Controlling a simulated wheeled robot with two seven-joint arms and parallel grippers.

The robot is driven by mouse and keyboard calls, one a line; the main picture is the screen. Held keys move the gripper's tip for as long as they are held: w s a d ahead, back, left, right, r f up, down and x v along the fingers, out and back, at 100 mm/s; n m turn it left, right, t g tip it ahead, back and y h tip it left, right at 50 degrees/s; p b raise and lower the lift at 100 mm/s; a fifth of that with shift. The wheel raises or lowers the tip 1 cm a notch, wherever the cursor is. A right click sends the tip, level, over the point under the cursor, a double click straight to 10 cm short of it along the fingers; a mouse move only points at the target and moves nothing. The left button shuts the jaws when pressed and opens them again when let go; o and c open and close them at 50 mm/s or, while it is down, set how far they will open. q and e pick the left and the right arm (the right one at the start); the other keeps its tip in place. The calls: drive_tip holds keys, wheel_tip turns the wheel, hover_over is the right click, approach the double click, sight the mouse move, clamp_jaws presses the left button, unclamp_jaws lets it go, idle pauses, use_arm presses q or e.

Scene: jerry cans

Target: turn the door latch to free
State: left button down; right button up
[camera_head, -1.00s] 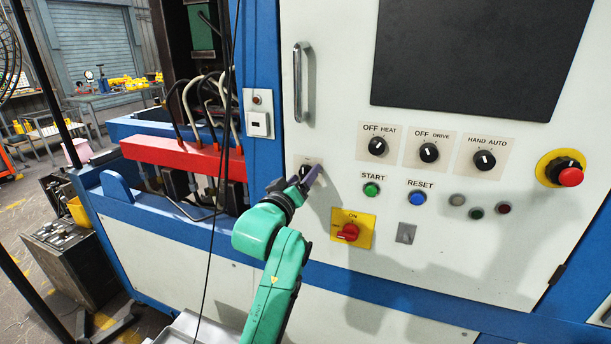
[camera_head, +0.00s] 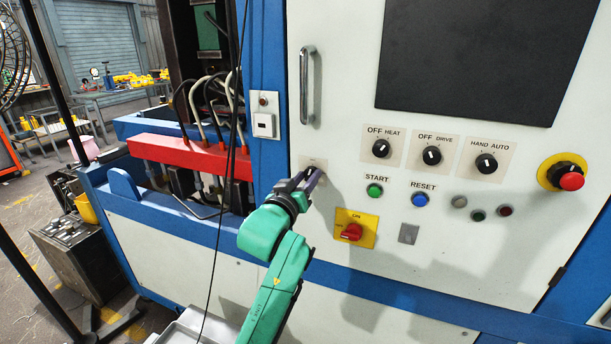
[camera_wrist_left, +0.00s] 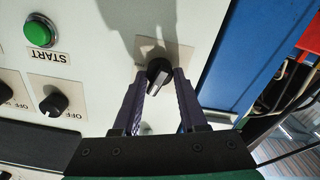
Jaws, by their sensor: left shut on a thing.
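The door latch is a small dark knob with a grey grip bar on a light label plate, seen in the left wrist view (camera_wrist_left: 158,76). In the head view my gripper mostly hides it; part of its label plate (camera_head: 313,164) shows. My left gripper (camera_head: 312,178) reaches it at the left edge of the white cabinet door. In the left wrist view its two purple fingers (camera_wrist_left: 160,88) stand on either side of the knob, shut on it. The writing on the label is too small to read. My right gripper is not in view.
A vertical door handle (camera_head: 307,85) is above the latch. The green START button (camera_head: 374,190), red switch on a yellow plate (camera_head: 352,231) and several black selector knobs lie to the right. A red manifold with hoses (camera_head: 180,155) is to the left. A dark cable hangs left of the arm.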

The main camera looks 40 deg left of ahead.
use_arm(q)
drive_tip(key=m+p, duration=0.1)
drive_tip(key=m, duration=0.2)
drive_tip(key=shift+r+m, duration=0.1)
drive_tip(key=shift+m, duration=0.3)
drive_tip(key=m+p, duration=0.1)
drive_tip(key=m, duration=0.2)
drive_tip(key=shift+m+p, duration=0.3)
drive_tip(key=shift+p, duration=0.1)
drive_tip(key=m+p, duration=0.1)
drive_tip(key=m, duration=0.2)
drive_tip(key=shift+m, duration=0.4)
drive_tip(key=shift+m+p, duration=0.75)
drive_tip(key=shift+m, duration=1.05)
drive_tip(key=shift+r, duration=0.1)
